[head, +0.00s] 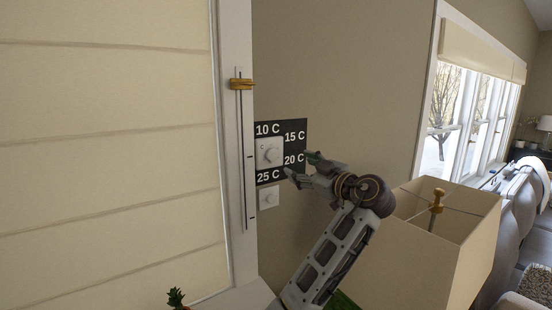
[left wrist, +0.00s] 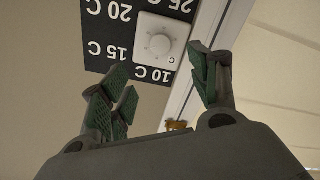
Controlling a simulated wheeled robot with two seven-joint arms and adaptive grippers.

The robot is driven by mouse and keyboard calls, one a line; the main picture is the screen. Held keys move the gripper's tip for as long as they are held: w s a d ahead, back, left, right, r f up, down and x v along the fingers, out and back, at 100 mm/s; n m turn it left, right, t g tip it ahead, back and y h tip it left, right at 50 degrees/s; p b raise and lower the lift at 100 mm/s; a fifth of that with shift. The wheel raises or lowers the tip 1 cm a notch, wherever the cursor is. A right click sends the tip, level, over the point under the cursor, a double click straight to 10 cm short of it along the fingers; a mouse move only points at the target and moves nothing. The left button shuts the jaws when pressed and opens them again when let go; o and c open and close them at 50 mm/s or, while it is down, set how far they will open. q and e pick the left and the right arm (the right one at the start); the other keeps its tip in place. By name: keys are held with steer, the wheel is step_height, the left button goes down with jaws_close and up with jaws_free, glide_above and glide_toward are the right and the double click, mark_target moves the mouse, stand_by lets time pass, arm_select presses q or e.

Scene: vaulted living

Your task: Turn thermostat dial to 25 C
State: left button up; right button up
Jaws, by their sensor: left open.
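The white thermostat with its round dial (head: 271,155) is on the wall, on a black panel (head: 295,150) marked 10 C, 15 C, 20 C and 25 C. In the left wrist view the dial (left wrist: 159,45) appears upside down with its labels. Where the dial points is too small to tell. My left gripper (head: 298,163) is open, just right of the dial in the head view. In the left wrist view its green-padded fingers (left wrist: 160,90) are spread, with the dial beyond the gap and nothing between them. My right gripper is not in view.
A smaller white wall plate (head: 269,198) is below the thermostat. A window frame with a brass slider (head: 241,85) stands close on its left. A cream lampshade (head: 430,240) stands right of my left arm. A plant tip (head: 176,297) shows at the bottom. The wall to the right is bare.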

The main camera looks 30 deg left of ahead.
arm_select(q)
steer(key=shift+a, duration=0.1)
steer(key=p, duration=0.3)
glide_toward(274, 156)
steer(key=x, duration=0.6)
steer(key=shift+a+r, duration=0.15)
steer(key=shift+a, duration=0.3)
steer(key=shift+w+a, duration=0.4)
steer(key=shift+a, duration=0.1)
steer(key=shift+w+a, duration=0.1)
steer(key=shift+a, duration=0.1)
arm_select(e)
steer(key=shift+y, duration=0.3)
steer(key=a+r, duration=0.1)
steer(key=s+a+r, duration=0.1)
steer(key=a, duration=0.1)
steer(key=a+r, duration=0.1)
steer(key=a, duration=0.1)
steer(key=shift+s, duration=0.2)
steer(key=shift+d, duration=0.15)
arm_select(q)
steer(key=c, duration=1)
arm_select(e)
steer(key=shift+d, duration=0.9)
